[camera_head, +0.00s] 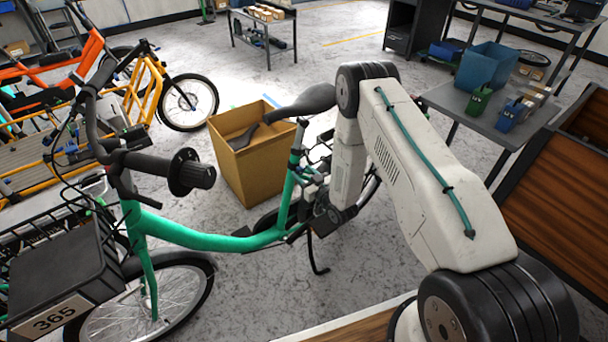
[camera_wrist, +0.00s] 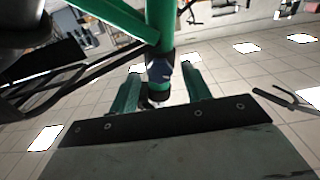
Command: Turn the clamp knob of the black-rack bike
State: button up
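The green bike (camera_head: 190,234) stands in the middle of the head view, with a black front carrier (camera_head: 62,268) marked 365 and a dark saddle. My arm reaches down to its seat tube, just below the saddle. In the wrist view the green seat tube (camera_wrist: 161,25) comes down from the top to a dark clamp part with a small black and silver knob (camera_wrist: 158,92). My gripper (camera_wrist: 160,78) has its two green fingers on either side of the knob, with gaps visible.
A cardboard box (camera_head: 251,165) stands close behind the bike. An orange bike (camera_head: 60,75) and a yellow cargo bike (camera_head: 142,85) are at left. A grey table (camera_head: 485,118) with bins and a wooden cargo box (camera_head: 560,195) are at right.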

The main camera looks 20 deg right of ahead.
jog(key=c, duration=0.9)
jog(key=shift+o, duration=0.2)
jog(key=shift+m, duration=0.4)
jog(key=m, duration=0.4)
jog(key=shift+m, duration=0.4)
jog(key=m, duration=0.4)
jog(key=shift+d+m, duration=0.1)
jog(key=shift+m, duration=0.3)
jog(key=shift+f, duration=0.1)
jog(key=o, duration=1)
